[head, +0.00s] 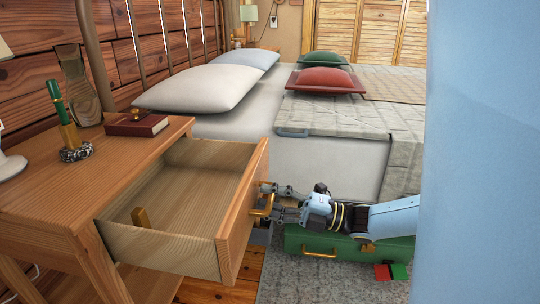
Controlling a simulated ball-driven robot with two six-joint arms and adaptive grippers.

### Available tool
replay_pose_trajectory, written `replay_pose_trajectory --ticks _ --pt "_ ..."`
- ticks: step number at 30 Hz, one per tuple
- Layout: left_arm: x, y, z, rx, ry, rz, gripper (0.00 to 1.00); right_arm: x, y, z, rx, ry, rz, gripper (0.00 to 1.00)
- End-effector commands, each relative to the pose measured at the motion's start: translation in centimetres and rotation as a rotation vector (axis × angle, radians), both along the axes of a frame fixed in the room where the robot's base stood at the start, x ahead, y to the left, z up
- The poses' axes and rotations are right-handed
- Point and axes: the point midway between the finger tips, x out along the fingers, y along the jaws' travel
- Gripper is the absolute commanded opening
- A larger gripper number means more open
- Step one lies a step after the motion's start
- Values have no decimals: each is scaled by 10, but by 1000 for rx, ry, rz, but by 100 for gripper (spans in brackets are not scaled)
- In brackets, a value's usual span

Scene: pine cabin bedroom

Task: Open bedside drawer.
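The bedside drawer (165,246) is pulled far out of the wooden bedside table (62,188), and its inside shows. A small tan block-like item (140,218) is in it. The drawer front carries a brass handle (262,206). My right gripper (268,202) comes from the right and is at this handle. Its fingers are apart, one near the handle's upper end and one lower; whether they touch it is hard to tell. My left gripper is not in view.
A red book (136,125), a glass vase (80,85) and a green-and-tan upright item (62,112) stand on the tabletop. The bed (330,150) is behind my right gripper. A green case (310,243) lies below it, on the grey rug (320,284).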

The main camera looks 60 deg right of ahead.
Motion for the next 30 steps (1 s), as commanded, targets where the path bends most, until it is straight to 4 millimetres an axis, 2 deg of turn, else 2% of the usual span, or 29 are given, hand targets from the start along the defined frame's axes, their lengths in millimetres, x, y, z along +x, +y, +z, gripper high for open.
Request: replay_pose_trajectory --ticks 5,8,18,21,25,30 --pt "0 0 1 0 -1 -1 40 -3 -1 -1 0 0 0 37" --pt "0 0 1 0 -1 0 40 -15 -6 -4 -1 3 1 37" --pt "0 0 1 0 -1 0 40 -81 -34 -18 -1 4 -2 37" --pt "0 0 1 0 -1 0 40 -95 -40 -21 -1 2 -1 37" --pt "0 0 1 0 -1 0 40 -106 -44 -23 0 1 -1 37" --pt "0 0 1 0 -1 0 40 -109 -45 -23 0 0 0 37"
